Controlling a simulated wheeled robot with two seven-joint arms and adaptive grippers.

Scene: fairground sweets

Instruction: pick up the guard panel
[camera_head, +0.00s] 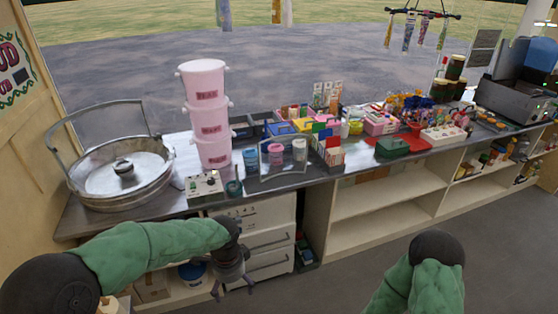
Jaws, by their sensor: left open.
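A clear panel with thin pale edges, which looks like the guard panel (283,170), stands upright near the counter's front edge. Small cups with pink and blue contents show through or beside it, and its clear faces are hard to trace. My left gripper (232,286) is open and empty, pointing down in front of the white drawers, below and left of the panel and apart from it. My right arm comes in at the bottom right, but its gripper is out of the picture.
The counter holds a round metal pan (122,172) with a raised hoop, a stack of pink buckets (208,113) and a control box (204,187) left of the panel. Boxes and a red tray (411,141) crowd the right. Open shelves (375,200) lie below.

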